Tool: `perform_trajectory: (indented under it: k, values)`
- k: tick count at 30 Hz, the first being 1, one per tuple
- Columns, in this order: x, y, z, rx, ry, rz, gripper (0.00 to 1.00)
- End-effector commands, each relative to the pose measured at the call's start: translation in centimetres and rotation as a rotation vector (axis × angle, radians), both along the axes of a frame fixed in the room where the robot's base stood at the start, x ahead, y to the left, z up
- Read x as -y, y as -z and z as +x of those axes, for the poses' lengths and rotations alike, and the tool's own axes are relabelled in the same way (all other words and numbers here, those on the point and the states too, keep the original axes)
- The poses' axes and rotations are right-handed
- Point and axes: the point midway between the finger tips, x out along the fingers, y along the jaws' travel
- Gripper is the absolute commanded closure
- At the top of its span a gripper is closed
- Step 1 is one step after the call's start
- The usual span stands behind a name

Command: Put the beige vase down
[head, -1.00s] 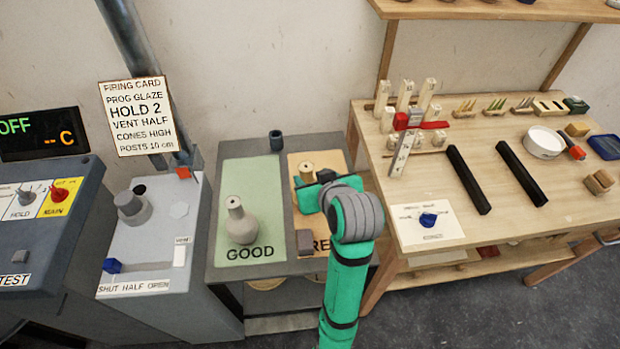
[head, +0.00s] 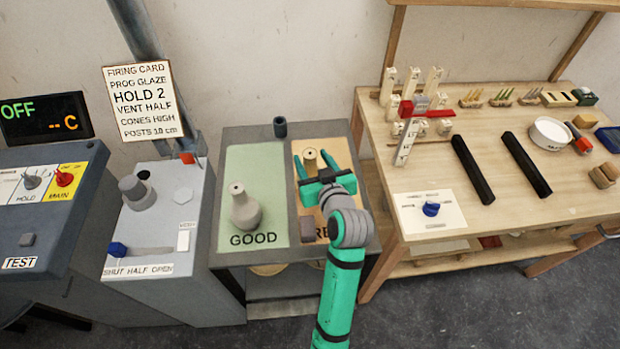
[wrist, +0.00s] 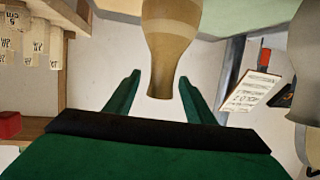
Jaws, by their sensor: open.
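The beige vase (head: 310,159) stands on the tan pad (head: 297,222) of the grey table, partly hidden behind my gripper. My gripper (head: 313,155) is open, its two green fingers spread and pointing toward the vase. In the wrist view the beige vase (wrist: 170,40) appears upside down, its body above and its neck reaching down between the open fingers (wrist: 160,76).
A grey vase (head: 244,207) stands on the green GOOD pad (head: 267,165) to the left. A small dark cup (head: 280,127) is at the back edge. A wooden workbench (head: 470,215) stands to the right.

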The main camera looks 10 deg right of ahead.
Motion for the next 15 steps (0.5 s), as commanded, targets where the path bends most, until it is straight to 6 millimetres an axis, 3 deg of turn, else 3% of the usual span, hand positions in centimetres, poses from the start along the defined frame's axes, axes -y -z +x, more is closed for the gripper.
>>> perform_trajectory:
  k: [15]
  values:
    - [-1.2,1.7,4.8,-0.001,-0.001,-0.002,0.51]
